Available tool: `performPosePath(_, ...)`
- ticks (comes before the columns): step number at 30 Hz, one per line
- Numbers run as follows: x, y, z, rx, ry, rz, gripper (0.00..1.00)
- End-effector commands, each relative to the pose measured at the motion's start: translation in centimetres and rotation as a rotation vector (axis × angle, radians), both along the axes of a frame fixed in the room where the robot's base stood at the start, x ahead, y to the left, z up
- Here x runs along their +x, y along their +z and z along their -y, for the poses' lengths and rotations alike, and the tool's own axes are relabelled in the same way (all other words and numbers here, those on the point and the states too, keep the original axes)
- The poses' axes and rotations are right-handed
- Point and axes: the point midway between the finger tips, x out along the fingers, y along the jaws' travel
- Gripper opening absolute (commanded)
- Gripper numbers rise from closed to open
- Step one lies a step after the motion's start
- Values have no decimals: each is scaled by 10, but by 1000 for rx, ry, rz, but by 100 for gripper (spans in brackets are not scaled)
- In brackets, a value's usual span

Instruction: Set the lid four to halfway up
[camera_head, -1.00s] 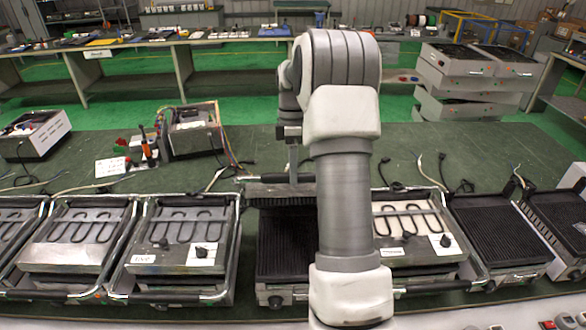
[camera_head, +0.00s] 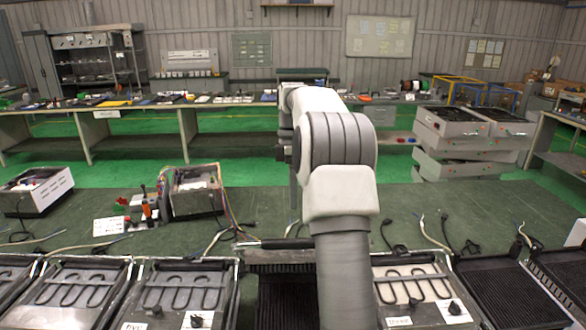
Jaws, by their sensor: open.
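A contact grill (camera_head: 285,300) with a dark ridged plate stands on the green bench, just left of my arm. Its lid (camera_head: 270,246) is raised at the back, with a ridged underside facing forward. My arm hides the lid's right part. No readable number marks which lid is four. My gripper (camera_head: 293,188) is partly in view behind my arm, above and beyond the raised lid. It is open, but its fingertips are mostly hidden and any contact with the lid cannot be seen.
Closed grills with heating coils stand at left (camera_head: 185,290) and right (camera_head: 415,290). An open ridged grill (camera_head: 505,290) is further right. Opened electrical boxes (camera_head: 197,190) and loose cables lie behind the row. The bench's middle back is mostly clear.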

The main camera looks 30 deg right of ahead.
Motion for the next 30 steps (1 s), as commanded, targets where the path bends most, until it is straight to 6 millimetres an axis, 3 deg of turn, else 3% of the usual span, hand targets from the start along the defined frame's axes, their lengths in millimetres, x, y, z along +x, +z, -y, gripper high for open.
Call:
performPosePath(6, 7, 35, 4, -2, 0, 3, 67)
performPosePath(12, 11, 55, 7, -1, 0, 1, 67)
performPosePath(30, 12, 63, 7, 0, 0, 0, 67)
